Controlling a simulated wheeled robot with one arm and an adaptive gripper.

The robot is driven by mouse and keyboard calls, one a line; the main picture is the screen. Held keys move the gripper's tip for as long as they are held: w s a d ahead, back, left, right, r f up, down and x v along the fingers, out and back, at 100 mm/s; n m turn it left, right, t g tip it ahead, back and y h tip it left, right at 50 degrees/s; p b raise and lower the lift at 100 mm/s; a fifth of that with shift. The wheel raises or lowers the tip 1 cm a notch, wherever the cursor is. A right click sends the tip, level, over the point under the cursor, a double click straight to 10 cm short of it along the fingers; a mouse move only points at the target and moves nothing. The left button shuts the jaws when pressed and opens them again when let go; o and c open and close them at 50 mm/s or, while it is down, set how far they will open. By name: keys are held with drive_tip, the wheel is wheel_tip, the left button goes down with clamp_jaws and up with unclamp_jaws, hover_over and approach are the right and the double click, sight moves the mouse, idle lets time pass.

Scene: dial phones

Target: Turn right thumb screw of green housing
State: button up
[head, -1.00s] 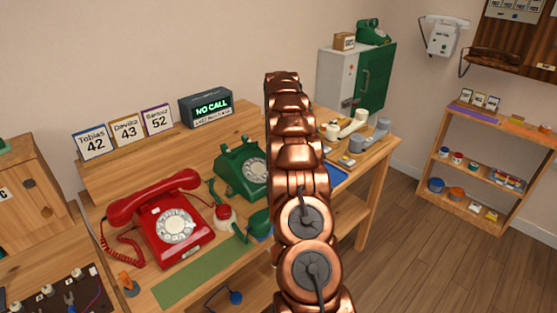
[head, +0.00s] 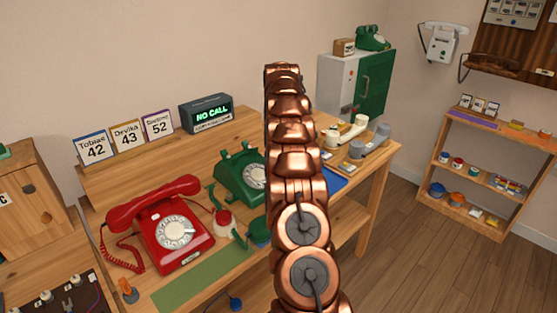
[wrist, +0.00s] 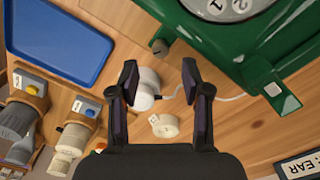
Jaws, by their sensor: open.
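The green phone housing (head: 232,178) stands on the wooden desk in the head view, its right part hidden behind my copper arm. In the wrist view the green housing (wrist: 225,45) fills the top right, with part of its dial. A small dark knob (wrist: 159,46), which looks like a thumb screw, sits beside a green tab at the housing's edge. My gripper (wrist: 160,72) is open and empty, with the knob just beyond its fingertips, roughly centred between them and not touched. A white cylinder (wrist: 147,90) and a white disc (wrist: 164,125) lie below, between the fingers in the picture.
A blue tray (wrist: 60,40) and several tools with wooden blocks (wrist: 82,115) are at the left in the wrist view. The red phone (head: 165,230) stands left of the green one. A display (head: 207,113) reads NO CALL. Bare desk shows beside the housing.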

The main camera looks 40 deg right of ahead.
drive_tip(key=shift+r, duration=1.4)
